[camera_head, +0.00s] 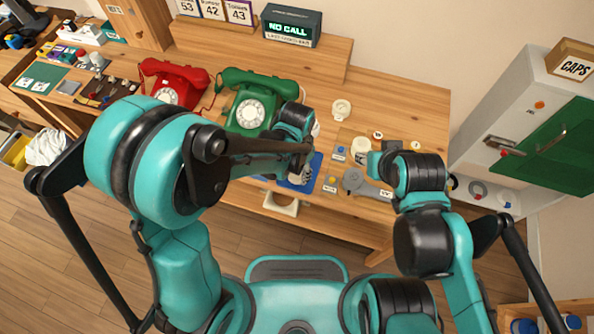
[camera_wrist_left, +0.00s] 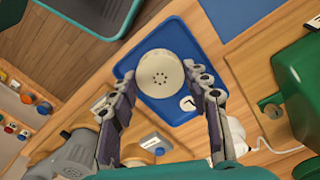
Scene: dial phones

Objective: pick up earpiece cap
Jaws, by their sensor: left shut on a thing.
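The earpiece cap (camera_wrist_left: 160,76) is a round cream disc with small holes in its face. In the left wrist view it sits between the tips of my left gripper (camera_head: 303,168), which is shut on it. The cap is over the blue tray (camera_wrist_left: 185,108); I cannot tell its exact height above it.
A green dial phone (camera_head: 248,104) and a red dial phone (camera_head: 172,86) stand left of the tray. Cream parts (camera_head: 341,109) and a grey tool (camera_head: 355,182) lie right of it. A white cabinet with a CAPS box (camera_head: 573,66) stands at the right.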

